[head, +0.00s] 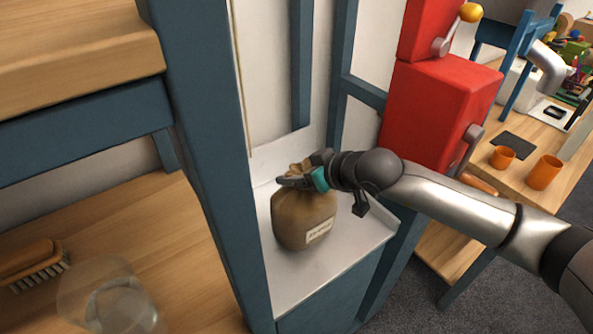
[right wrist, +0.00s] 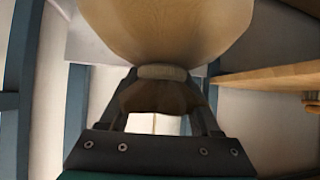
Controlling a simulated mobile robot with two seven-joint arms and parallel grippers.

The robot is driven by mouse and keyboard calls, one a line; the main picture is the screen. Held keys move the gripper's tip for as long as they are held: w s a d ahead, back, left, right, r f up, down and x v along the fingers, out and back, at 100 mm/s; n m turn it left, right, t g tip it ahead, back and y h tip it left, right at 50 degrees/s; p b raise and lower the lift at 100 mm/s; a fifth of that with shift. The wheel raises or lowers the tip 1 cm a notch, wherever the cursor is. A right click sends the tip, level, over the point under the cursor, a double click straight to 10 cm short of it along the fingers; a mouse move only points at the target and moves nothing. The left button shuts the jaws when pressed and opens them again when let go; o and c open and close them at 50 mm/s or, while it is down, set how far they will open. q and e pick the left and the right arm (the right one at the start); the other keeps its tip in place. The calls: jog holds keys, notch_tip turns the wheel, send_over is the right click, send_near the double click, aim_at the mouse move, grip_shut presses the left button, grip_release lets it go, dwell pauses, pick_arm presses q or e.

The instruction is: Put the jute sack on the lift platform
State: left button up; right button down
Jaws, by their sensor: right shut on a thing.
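The brown jute sack (head: 303,222) has a tied neck and a small pale label. It is upright, over the pale lift platform (head: 345,243) inside the blue frame. I cannot tell for sure whether its base touches the platform. My right gripper (head: 303,178) comes from the right and is shut on the sack's neck. In the right wrist view the sack (right wrist: 165,30) fills the top, with its neck between the two fingers (right wrist: 160,75). My left gripper is not in view.
A blue post (head: 205,150) stands just left of the platform. A red box with a lever (head: 435,115) is behind my right arm. A wooden shelf on the left holds a brush (head: 35,262) and a clear glass vessel (head: 110,300). Orange cups (head: 545,173) stand on a table at right.

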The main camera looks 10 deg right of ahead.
jog(key=shift+c, duration=0.5)
grip_release()
jog(key=shift+r+p, duration=0.2)
jog(key=shift+p, duration=0.15)
jog(key=v, duration=1.2)
jog(key=shift+f, duration=0.1)
